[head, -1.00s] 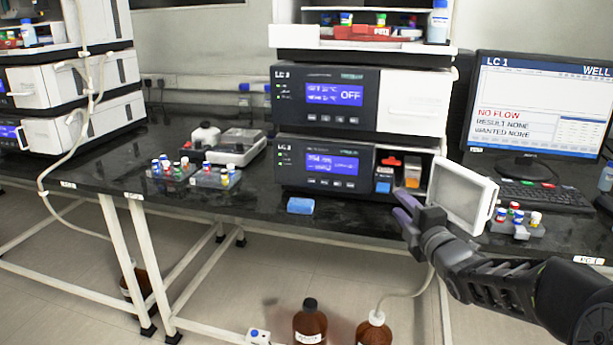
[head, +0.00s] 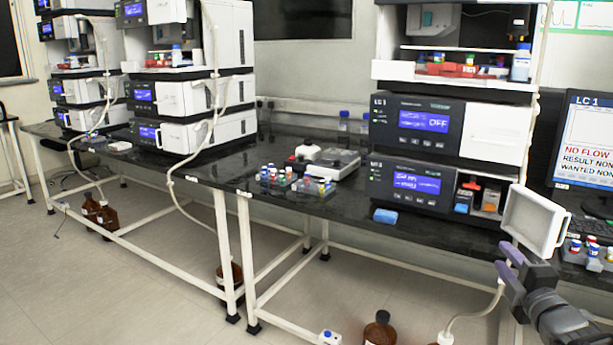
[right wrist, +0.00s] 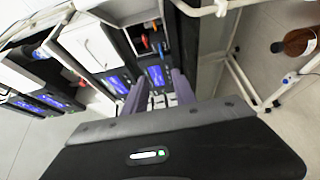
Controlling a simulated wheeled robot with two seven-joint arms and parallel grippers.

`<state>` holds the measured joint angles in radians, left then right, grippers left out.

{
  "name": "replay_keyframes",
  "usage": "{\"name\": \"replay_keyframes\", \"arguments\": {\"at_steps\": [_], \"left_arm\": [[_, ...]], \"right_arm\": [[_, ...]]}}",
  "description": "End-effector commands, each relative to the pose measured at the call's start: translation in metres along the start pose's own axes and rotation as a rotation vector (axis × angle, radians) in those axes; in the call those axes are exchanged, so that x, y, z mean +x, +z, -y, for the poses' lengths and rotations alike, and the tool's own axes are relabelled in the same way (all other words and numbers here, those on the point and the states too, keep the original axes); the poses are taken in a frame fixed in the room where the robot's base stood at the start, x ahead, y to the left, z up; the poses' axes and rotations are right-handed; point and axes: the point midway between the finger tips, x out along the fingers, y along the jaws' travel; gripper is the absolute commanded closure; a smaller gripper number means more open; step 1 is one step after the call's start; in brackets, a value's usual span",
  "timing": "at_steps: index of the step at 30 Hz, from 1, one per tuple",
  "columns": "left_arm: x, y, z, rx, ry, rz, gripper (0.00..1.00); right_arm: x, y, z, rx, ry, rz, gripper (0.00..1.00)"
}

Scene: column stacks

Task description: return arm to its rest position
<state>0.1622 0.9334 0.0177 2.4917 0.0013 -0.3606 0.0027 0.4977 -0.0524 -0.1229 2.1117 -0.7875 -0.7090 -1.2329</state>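My right gripper (head: 507,263) is at the lower right of the head view, in front of the bench edge and below the open white door (head: 536,221) of the lower LC 1 unit. Its two purple fingers are apart with nothing between them. In the right wrist view the fingers (right wrist: 160,86) also stand apart, with parts of the bench and instrument beyond. My left gripper is not in view.
The black bench (head: 340,204) runs across the view, with the LC 1 stack (head: 415,118) and a monitor (head: 590,145) at right. Brown bottles (head: 380,330) stand below. The floor at front left is clear.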

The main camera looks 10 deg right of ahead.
Motion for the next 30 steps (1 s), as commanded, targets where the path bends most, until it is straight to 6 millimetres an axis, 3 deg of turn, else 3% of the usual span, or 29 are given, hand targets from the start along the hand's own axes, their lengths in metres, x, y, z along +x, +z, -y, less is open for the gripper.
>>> {"name": "replay_keyframes", "arguments": {"at_steps": [10,14,20,23,26,30], "left_arm": [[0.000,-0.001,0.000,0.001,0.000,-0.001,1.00],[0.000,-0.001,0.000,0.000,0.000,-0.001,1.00],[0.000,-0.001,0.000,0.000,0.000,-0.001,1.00],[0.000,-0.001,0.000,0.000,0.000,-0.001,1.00],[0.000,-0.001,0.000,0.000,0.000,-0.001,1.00],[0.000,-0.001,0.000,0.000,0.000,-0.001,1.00]], "right_arm": [[-0.003,0.009,0.019,0.340,-0.045,0.063,0.68],[-0.003,0.004,0.058,0.578,-0.113,0.115,0.68],[-0.005,-0.028,0.142,0.934,-0.265,0.203,0.68],[-0.014,-0.059,0.202,1.133,-0.382,0.274,0.68],[-0.035,-0.103,0.269,1.333,-0.528,0.377,0.68],[-0.083,-0.168,0.355,1.543,-0.738,0.557,0.68]]}}
